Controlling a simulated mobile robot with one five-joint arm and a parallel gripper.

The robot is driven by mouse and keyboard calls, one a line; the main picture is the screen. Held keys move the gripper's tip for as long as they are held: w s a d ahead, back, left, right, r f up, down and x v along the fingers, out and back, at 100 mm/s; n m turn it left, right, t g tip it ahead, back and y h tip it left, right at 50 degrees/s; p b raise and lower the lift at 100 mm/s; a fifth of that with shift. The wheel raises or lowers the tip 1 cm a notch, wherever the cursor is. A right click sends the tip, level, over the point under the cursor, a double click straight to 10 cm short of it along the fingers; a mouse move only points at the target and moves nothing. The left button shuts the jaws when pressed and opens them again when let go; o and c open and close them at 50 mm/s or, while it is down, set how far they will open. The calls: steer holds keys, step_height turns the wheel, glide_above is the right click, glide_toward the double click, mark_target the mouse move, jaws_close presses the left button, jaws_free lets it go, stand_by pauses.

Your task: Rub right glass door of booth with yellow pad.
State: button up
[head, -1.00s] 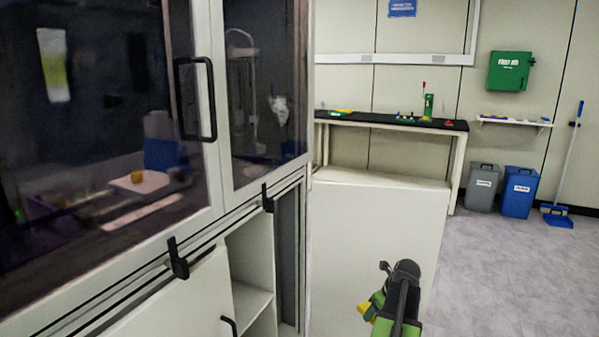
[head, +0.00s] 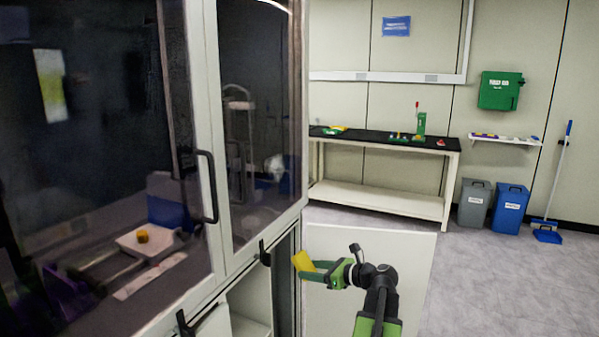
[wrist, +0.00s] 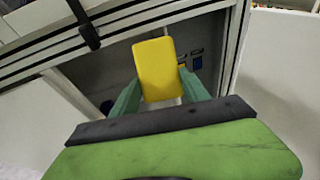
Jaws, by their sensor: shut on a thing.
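The yellow pad (head: 303,261) is held in my gripper (head: 318,269), which is shut on it. The pad also shows between the green fingers in the wrist view (wrist: 158,68). The booth's right glass door (head: 255,110) is the narrower dark pane on the right, in a pale frame. The pad is below and to the right of this glass, near the cabinet's right corner, and looks apart from it. The left glass door (head: 90,130) is wider, with a black handle (head: 209,186) at its right edge.
Below the booth is an open cabinet (head: 250,300) with a black latch (head: 264,253) at its top. A white panel (head: 415,270) stands right of it, behind my arm. A workbench (head: 380,195), bins (head: 510,208) and a broom (head: 556,180) are at the back. Grey floor at right is clear.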

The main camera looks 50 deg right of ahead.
mark_target(284, 168)
steer(key=w+a+r+n+t+y+p, duration=0.15)
steer(key=r+t+p, duration=0.3)
steer(key=r, duration=0.95)
steer(key=a+r+t+y+p, duration=0.25)
steer(key=r+p, duration=0.35)
steer(key=r, duration=0.8)
steer(key=shift+h, duration=0.3)
steer(key=shift+w+a+r, duration=0.1)
steer(key=shift+w+a, duration=0.2)
steer(key=shift+w, duration=0.65)
steer(key=shift+w+a+f, duration=0.1)
steer(key=shift+w+a, duration=0.25)
steer(key=shift+w, duration=0.55)
steer(key=shift+w+a+r, duration=0.1)
steer(key=shift+w+a, duration=0.2)
steer(key=shift+w, duration=0.65)
steer(key=shift+w+a, duration=0.25)
steer(key=shift+w, duration=0.7)
steer(key=shift+d, duration=0.1)
steer(key=shift+w+d, duration=0.5)
steer(key=shift+d, duration=1.45)
steer(key=shift+w+d, duration=0.5)
steer(key=shift+d, duration=1.4)
steer(key=shift+w+d, duration=0.5)
steer(key=shift+d, duration=1.45)
steer(key=shift+a, duration=0.1)
